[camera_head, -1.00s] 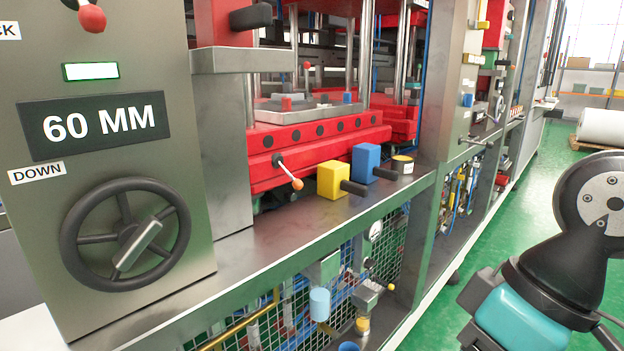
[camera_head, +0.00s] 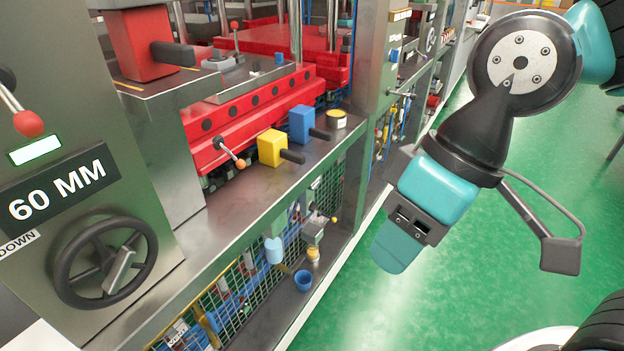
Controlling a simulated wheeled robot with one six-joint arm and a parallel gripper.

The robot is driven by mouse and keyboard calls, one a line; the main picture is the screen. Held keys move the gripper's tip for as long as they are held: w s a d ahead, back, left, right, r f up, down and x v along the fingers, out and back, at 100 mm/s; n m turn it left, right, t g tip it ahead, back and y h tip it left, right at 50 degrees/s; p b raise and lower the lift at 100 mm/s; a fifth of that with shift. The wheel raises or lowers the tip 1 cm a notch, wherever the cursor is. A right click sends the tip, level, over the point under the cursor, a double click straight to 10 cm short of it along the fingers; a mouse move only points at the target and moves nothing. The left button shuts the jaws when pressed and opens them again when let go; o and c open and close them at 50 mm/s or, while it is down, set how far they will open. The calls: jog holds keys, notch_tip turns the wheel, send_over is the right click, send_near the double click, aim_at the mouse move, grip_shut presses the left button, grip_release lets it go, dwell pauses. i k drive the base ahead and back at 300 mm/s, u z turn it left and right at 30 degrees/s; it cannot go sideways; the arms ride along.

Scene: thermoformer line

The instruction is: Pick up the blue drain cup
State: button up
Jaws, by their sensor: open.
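The blue drain cup (camera_head: 303,281) is a small, open-topped cup at the lower level of the machine, below the grey ledge. It stands upright near the shelf's front edge, in front of the green mesh. My gripper (camera_head: 474,215), with its teal body, hangs above the green floor to the right of the cup, well apart from it. It is open and holds nothing. One grey finger spreads out to the right; the other is mostly hidden behind the body.
A light blue bowl (camera_head: 274,250) hangs just above and left of the cup, close to it. A brass-coloured fitting (camera_head: 313,255) is behind it. The grey ledge (camera_head: 235,215) overhangs, with yellow (camera_head: 271,148) and blue (camera_head: 301,123) blocks on it. The green floor (camera_head: 350,310) in front is clear.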

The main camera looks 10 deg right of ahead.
aim_at(303, 278)
jog(key=u, duration=2.3)
jog(key=k, duration=1.1)
jog(key=z, duration=1.8)
jog(key=i, duration=0.5)
